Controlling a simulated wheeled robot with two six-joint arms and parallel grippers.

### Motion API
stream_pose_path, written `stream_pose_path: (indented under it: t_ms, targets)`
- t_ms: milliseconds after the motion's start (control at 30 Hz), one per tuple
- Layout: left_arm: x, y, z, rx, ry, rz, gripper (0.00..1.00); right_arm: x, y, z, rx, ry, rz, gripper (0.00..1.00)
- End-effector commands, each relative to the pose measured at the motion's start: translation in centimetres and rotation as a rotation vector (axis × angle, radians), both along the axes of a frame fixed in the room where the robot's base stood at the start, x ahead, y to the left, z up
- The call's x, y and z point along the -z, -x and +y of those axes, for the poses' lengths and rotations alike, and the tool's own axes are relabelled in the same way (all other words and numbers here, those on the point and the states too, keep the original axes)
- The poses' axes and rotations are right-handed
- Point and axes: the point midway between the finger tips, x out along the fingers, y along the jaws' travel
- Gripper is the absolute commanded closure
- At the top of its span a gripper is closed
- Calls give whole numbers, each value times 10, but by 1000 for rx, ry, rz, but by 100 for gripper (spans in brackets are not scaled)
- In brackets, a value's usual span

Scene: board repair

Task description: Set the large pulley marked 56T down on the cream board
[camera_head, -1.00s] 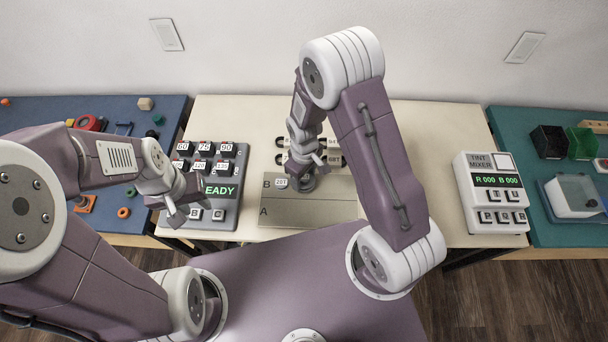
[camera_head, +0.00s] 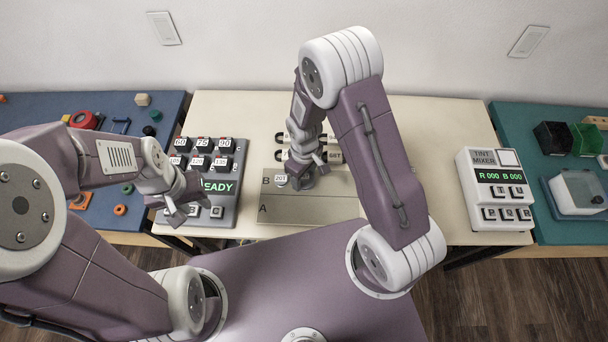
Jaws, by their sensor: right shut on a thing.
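My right gripper (camera_head: 304,175) points down over the beige board (camera_head: 325,209) with lettered rows A and B. It is shut on a grey round piece (camera_head: 303,184) low over row B, mostly hidden by the fingers. I cannot read a 56T mark on it, nor tell whether it touches the board. My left gripper (camera_head: 187,207) is open and empty over the front of the grey keypad.
The grey keypad (camera_head: 225,211) has black numbered keys and a green display. A white tint mixer (camera_head: 491,189) stands at the right of the cream table (camera_head: 440,130). A blue table (camera_head: 40,107) with small parts lies left, a teal table (camera_head: 513,117) with boxes right.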

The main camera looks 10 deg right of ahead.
Motion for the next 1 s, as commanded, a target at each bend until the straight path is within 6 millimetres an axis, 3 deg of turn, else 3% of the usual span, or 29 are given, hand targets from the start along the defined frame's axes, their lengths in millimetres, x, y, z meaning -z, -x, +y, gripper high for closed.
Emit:
stream_pose_path:
  t_ms: [233, 267, 333, 667, 1000]
  targets:
    - [3, 0, 0, 0, 0, 0, 64, 4, 0, 0, 0, 0, 0, 82]
    - [3, 0, 0, 0, 0, 0, 64, 4, 0, 0, 0, 0, 0, 34]
    - [2, 0, 0, 0, 0, 0, 64, 3, 0, 0, 0, 0, 0, 17]
    - [2, 0, 0, 0, 0, 0, 64, 1, 0, 0, 0, -1, -1, 17]
    - [-6, 0, 0, 0, 0, 0, 64, -68, -1, 0, 0, -1, -5, 17]
